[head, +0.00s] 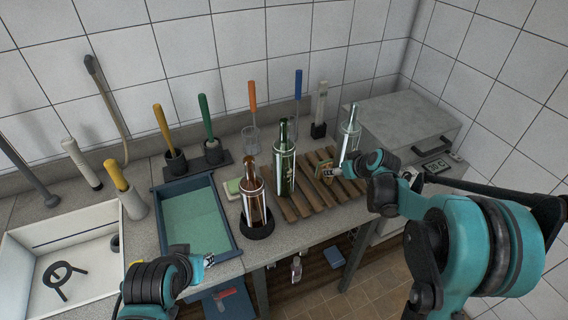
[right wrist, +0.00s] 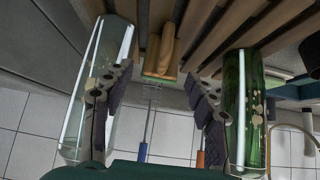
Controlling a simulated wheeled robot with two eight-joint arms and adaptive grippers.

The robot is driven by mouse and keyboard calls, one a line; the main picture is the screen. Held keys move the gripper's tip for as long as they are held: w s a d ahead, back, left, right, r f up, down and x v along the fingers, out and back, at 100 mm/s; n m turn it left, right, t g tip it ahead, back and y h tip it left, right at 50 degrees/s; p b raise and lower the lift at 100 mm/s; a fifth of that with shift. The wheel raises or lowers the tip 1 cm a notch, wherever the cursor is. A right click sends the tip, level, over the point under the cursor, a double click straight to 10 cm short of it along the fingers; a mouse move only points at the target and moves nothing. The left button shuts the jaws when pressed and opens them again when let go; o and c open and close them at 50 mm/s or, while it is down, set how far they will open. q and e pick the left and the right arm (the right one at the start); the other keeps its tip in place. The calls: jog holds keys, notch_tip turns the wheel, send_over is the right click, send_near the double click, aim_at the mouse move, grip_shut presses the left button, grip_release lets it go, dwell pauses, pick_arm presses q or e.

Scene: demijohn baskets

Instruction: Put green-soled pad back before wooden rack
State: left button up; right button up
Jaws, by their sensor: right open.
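A tan pad with a green face (head: 325,170) stands on the wooden rack (head: 293,208), between the green bottle and the clear bottle. In the right wrist view a tan block with a yellow-green edge (right wrist: 161,73), which looks like this pad, shows beyond the gap between my fingers. My right gripper (head: 338,172) is beside the pad; its fingers (right wrist: 155,105) are apart, with nothing clamped between them. My left gripper (head: 208,260) is low at the front edge of the counter, by the blue tray; its finger opening is too small to judge.
The green bottle (head: 283,165) and clear bottle (head: 349,135) flank my right gripper closely. A brown bottle (head: 254,198) stands in a black holder. A pale green pad (head: 232,188) lies beside the blue tray (head: 232,247). Several upright brushes line the wall.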

jog(key=x, duration=0.3)
jog(key=shift+a+r+b, duration=0.1)
jog(key=shift+a+b, duration=0.1)
jog(key=shift+b, duration=0.15)
jog(key=b+x, duration=0.2)
jog(key=x, duration=0.3)
jog(key=shift+w+a+f, duration=0.1)
jog(key=shift+w+f, duration=0.2)
jog(key=shift+f, duration=0.1)
jog(key=shift+s+r, duration=0.1)
jog(key=c, duration=0.8)
